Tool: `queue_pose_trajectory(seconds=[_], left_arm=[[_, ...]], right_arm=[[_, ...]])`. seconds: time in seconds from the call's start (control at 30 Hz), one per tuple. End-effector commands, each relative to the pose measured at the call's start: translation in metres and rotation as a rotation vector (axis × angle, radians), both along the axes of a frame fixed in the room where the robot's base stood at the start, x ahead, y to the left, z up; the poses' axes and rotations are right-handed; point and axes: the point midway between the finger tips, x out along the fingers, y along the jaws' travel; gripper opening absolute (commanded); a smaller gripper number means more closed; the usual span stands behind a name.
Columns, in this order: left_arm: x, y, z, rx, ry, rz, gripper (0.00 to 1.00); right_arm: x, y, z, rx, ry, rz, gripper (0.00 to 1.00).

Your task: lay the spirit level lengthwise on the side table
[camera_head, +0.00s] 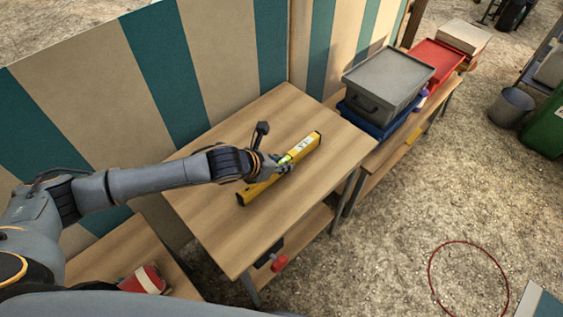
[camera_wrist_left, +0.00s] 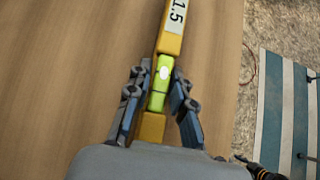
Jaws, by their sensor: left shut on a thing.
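The yellow spirit level (camera_head: 311,142) is over the wooden side table (camera_head: 226,226) in the head view, slanting from lower left to upper right. I cannot tell whether it touches the top. My left gripper (camera_head: 284,164) is shut on its middle, around the green vial part. In the left wrist view the level (camera_wrist_left: 169,44) runs up the picture between the two fingers of the left gripper (camera_wrist_left: 161,95), with a label reading 1.5 above the vial. The table top (camera_wrist_left: 70,80) shows bare on both sides.
A second bench behind carries a grey lidded box (camera_head: 388,75), a blue tray (camera_head: 372,122) and a red box (camera_head: 435,62). A striped wall (camera_head: 215,55) borders the table's back. A red-and-white item (camera_head: 146,279) lies at lower left. The table top around the level is clear.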

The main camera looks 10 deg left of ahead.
Motion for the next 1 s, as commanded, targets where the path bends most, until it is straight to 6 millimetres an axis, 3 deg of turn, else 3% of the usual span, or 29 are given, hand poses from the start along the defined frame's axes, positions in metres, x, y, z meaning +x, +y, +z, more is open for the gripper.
queue_pose_trajectory(seconds=[0.07,0.1,0.2,0.23,0.63,1.0], left_arm=[[0.000,0.000,0.000,-0.001,-0.002,0.000,0.00],[0.000,0.000,0.000,-0.001,-0.002,0.000,0.26],[0.000,0.000,0.000,-0.001,-0.002,0.000,0.46],[0.000,0.000,-0.001,-0.001,-0.002,0.000,0.48],[-0.004,0.004,0.004,0.002,0.000,0.001,0.48],[-0.048,0.033,0.054,0.001,-0.002,0.001,0.48]], right_arm=[[0.000,0.000,0.001,0.000,0.000,0.000,0.40],[0.000,0.000,0.001,0.001,0.000,0.000,0.40],[0.000,0.001,0.000,0.001,0.000,0.001,0.40],[0.000,0.001,0.000,0.001,0.000,0.001,0.40],[-0.001,0.004,0.000,0.005,0.001,0.001,0.40],[0.000,0.003,0.000,0.003,0.000,0.001,0.40]])
